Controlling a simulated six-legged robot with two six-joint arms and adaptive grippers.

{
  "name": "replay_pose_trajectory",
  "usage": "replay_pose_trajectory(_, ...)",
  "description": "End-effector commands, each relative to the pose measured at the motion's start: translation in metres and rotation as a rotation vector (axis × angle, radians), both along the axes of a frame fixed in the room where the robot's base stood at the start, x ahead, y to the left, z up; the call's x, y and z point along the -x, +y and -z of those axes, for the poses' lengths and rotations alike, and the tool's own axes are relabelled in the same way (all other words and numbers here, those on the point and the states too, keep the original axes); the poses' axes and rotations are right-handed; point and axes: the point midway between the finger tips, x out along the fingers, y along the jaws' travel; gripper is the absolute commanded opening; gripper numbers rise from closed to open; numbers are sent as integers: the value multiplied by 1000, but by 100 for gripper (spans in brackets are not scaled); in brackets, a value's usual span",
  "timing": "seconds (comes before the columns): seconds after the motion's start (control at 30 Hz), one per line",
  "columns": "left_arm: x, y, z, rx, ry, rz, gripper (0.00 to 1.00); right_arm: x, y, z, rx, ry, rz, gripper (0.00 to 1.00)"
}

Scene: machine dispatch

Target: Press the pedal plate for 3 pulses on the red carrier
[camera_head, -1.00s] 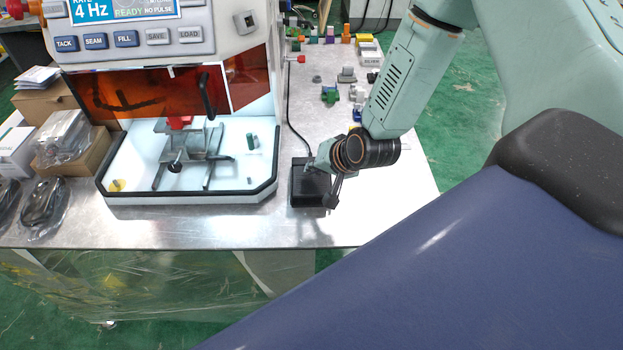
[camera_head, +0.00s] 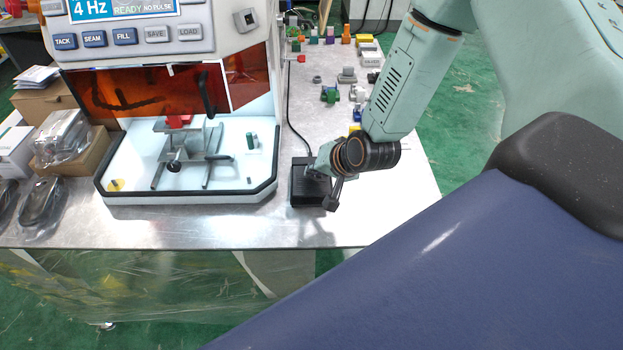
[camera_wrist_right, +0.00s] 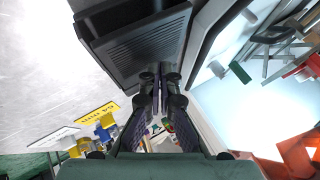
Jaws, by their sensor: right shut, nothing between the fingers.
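The black pedal (camera_head: 303,190) sits on the metal table to the right of the machine. My right gripper (camera_head: 321,180) is shut and empty, over the right part of the pedal. In the right wrist view the shut fingers (camera_wrist_right: 160,72) point at the pedal's ribbed dark plate (camera_wrist_right: 145,45); I cannot tell whether they touch it. The red carrier (camera_head: 178,121) sits on the grey fixture inside the lit machine chamber, partly behind the orange window. The machine's display (camera_head: 122,9) reads 4 Hz, READY, NO PULSE. My left gripper is not in view.
The white machine chamber (camera_head: 240,190) with a black front rim stands left of the pedal. A cable runs back from the pedal. Several small coloured parts lie at the back right, including a green one (camera_head: 330,95). Boxes and bagged items stand at the left. The table front is clear.

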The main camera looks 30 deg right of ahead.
Motion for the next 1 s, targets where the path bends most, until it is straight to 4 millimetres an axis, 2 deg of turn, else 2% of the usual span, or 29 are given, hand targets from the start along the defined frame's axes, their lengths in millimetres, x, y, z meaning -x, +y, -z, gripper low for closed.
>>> replay_pose_trajectory(1.0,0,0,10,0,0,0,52,2,1,12,-1,4,-1,0)
